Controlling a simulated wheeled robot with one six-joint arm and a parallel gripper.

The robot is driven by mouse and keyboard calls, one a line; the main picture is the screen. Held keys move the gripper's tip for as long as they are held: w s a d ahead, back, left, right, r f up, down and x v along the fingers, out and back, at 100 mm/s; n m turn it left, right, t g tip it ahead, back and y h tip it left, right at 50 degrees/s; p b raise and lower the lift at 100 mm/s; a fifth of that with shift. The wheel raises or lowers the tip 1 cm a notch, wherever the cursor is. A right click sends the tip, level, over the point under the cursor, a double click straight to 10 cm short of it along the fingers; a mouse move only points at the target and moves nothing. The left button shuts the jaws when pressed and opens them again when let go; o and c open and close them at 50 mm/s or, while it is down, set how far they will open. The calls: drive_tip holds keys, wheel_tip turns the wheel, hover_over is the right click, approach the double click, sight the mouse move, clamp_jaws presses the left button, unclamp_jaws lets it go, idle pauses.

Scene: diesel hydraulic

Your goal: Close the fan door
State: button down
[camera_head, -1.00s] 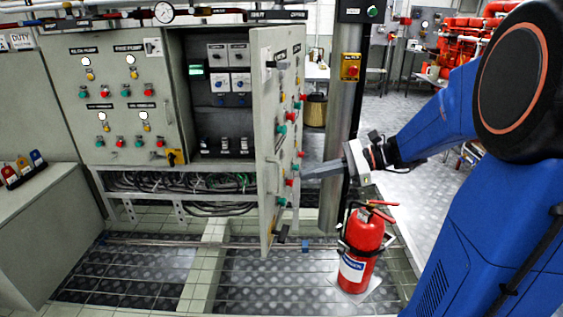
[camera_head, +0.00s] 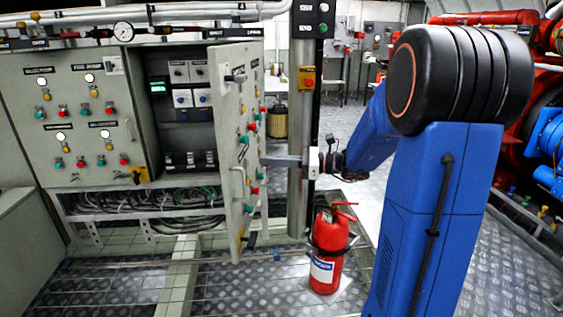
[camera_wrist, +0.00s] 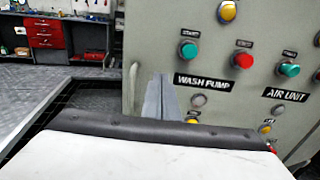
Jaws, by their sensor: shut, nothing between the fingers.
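The open grey door (camera_head: 231,120) stands swung out from the cabinet, hinged on the opening's right side. Its outer face carries buttons and lamps and faces right, toward my arm. The cabinet's dark interior (camera_head: 183,135) shows switch modules behind it. My gripper (camera_head: 268,160) is shut and empty, its fingers pointing left at the door's outer face; I cannot tell whether they touch it. In the wrist view the fingers (camera_wrist: 161,100) are in front of the door face (camera_wrist: 158,40), left of the "WASH PUMP" label (camera_wrist: 203,82). The door's handle (camera_head: 240,183) is at its free edge.
A red fire extinguisher (camera_head: 327,255) stands on the floor below my arm. A metal post (camera_head: 302,120) with a yellow-and-red box stands behind the gripper. Cables (camera_head: 150,198) run under the cabinet. Tiled floor in front of the door is clear.

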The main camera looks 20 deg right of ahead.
sight(235, 158)
drive_tip(key=shift+x, duration=3.75)
drive_tip(key=shift+w+a, duration=0.1)
drive_tip(key=shift+a, duration=0.05)
